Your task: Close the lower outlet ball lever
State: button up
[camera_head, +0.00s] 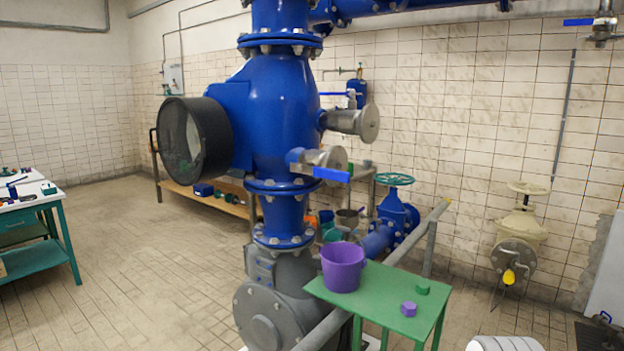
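The lower outlet (322,157) is a short grey metal stub with a round flange, low on the right side of the big blue vessel. Its blue ball lever (332,174) lies nearly level across the front of the stub, just below the flange, with its free end to the right. I cannot tell the valve's exact position from this angle. A second grey outlet (355,121) sits higher, with its own thin blue lever (334,93) above it. My gripper is not in view, and nothing is seen touching either lever.
A green table (388,291) with a purple bucket (343,266), a purple block (408,308) and a green block (422,287) stands below the lower outlet. A grey slanted pipe (433,228) runs behind it. Tiled floor is open at left.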

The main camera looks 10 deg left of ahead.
aim_at(325, 173)
jog(key=u, duration=0.7)
jog(key=k, duration=0.35)
jog(key=z, duration=0.9)
jog(key=i, duration=1.4)
jog(key=u, duration=0.5)
